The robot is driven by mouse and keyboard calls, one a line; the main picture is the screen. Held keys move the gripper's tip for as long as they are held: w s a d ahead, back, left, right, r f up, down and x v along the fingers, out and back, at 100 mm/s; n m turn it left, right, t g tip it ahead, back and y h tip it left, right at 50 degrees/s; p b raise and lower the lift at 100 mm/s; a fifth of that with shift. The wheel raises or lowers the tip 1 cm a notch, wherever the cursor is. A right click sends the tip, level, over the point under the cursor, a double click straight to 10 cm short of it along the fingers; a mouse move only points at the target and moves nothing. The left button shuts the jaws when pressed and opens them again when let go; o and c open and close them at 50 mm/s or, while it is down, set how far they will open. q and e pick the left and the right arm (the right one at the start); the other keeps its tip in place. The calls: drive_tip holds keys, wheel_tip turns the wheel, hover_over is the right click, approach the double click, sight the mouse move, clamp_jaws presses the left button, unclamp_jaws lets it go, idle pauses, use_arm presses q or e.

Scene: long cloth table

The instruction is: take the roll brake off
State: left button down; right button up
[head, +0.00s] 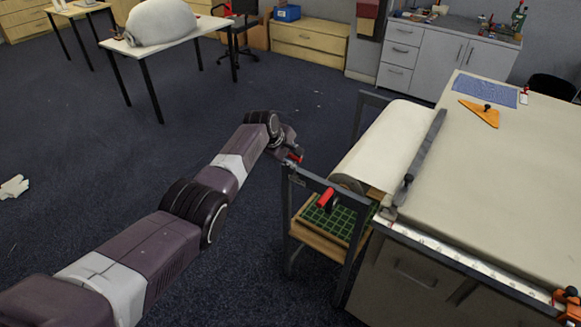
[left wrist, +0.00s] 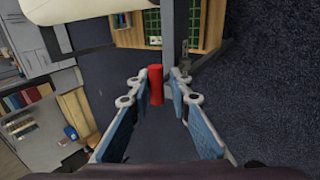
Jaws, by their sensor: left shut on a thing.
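The cloth roll (head: 382,150) lies in a dark metal stand (head: 330,183) at the left end of the long table; its pale edge also shows in the left wrist view (left wrist: 70,10). My left gripper (head: 291,157) is at the stand's near left corner. In the left wrist view its blue-padded fingers (left wrist: 157,80) are shut on a red handle (left wrist: 156,92). I cannot tell which red part is the roll brake. My right gripper is out of view.
The cloth table (head: 500,190) fills the right side, with a long dark bar (head: 425,150), an orange triangle (head: 482,113) and a blue mat (head: 486,90). A wooden shelf with a green grid mat (head: 333,222) sits low in the stand. Open floor lies left of the stand.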

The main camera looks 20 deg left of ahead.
use_arm(q)
drive_tip(key=shift+w+d+r, duration=0.1)
drive_tip(key=shift+w+d, duration=0.15)
drive_tip(key=shift+w, duration=0.15)
drive_tip(key=shift+w+r+b, duration=0.1)
drive_tip(key=shift+r+b, duration=0.1)
drive_tip(key=shift+b, duration=0.1)
drive_tip(key=shift+d+r, duration=0.1)
drive_tip(key=c, duration=2)
unclamp_jaws()
drive_tip(key=shift+w, duration=0.1)
drive_tip(key=shift+o, duration=0.2)
drive_tip(key=shift+w+d+f, duration=0.1)
drive_tip(key=shift+f, duration=0.2)
drive_tip(key=shift+r, duration=0.15)
drive_tip(key=shift+a+r, duration=0.2)
drive_tip(key=shift+r, duration=0.05)
drive_tip(key=v, duration=1.1)
drive_tip(key=shift+s, duration=0.4)
